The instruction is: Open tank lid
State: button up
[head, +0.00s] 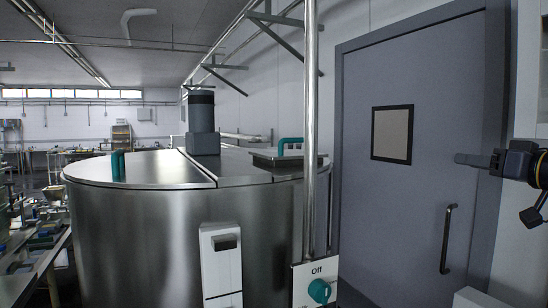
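The large steel tank (150,235) stands in the middle of the head view. Its flat top has a left half lid (145,172) with an upright green handle (118,165) near the left rim. The lid lies flat and shut on the tank. A smaller raised hatch (270,159) with a green handle (290,146) sits on the right part of the top, also shut. My gripper (468,159) is at the right edge, in front of the door, pointing left and well apart from the tank. It is seen side-on, so its finger gap cannot be told.
A dark motor housing (202,125) rises from the tank top. A vertical steel pipe (310,130) stands before its right side, above a control box (315,285) marked "Off" with a green knob. A grey door (400,200) is at right. A cluttered bench (35,265) is at left.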

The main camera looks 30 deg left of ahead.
aim_at(166, 169)
jog(key=k+j, duration=0.6)
jog(key=k+j+u, duration=0.1)
jog(key=k+j, duration=0.5)
jog(key=j, duration=0.7)
jog(key=i+j, duration=0.1)
jog(key=j, duration=0.5)
jog(key=i+j, duration=0.1)
jog(key=j, duration=0.45)
